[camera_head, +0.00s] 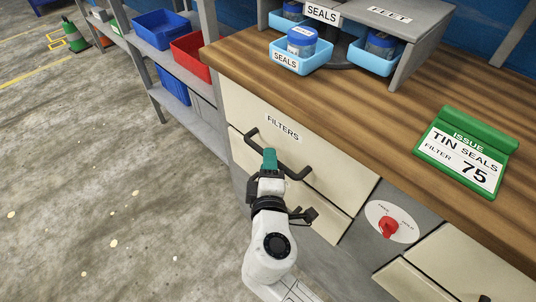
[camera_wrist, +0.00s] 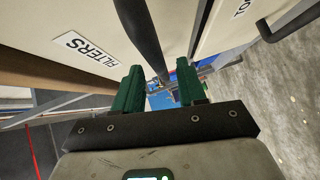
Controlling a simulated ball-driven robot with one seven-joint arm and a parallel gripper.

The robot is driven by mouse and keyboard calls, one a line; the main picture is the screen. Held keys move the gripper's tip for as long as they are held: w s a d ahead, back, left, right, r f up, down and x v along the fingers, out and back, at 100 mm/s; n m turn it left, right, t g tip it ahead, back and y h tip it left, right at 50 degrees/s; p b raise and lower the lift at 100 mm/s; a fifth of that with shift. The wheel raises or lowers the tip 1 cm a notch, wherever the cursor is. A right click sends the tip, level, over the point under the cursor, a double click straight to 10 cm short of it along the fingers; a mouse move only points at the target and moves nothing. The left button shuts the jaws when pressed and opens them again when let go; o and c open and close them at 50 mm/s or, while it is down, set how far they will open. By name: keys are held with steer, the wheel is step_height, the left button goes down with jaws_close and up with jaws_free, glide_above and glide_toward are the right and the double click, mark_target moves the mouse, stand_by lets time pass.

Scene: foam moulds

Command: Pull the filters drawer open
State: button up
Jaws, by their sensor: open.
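The filters drawer (camera_head: 322,152) is a cream front below the wooden worktop, with a FILTERS label, and looks shut. Its dark bar handle (camera_head: 292,174) runs across the front. My gripper (camera_head: 270,160) is open at the handle, its green fingertips hiding part of the bar. In the wrist view, the handle (camera_wrist: 142,35) runs down into the gap between the two green fingers (camera_wrist: 159,85), with a finger on either side. I cannot tell whether either finger touches it. The FILTERS label (camera_wrist: 90,48) shows to the left.
A second drawer with a dark handle (camera_head: 302,213) lies below. A red knob (camera_head: 389,229) sits on a grey panel to the right. The worktop (camera_head: 365,105) holds blue bins and a green sign (camera_head: 465,150). A shelf with blue and red bins (camera_head: 190,55) stands left; open floor lies beside it.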

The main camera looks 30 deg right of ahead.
steer(key=shift+x, duration=1.6)
steer(key=shift+s, duration=0.1)
jaws_close()
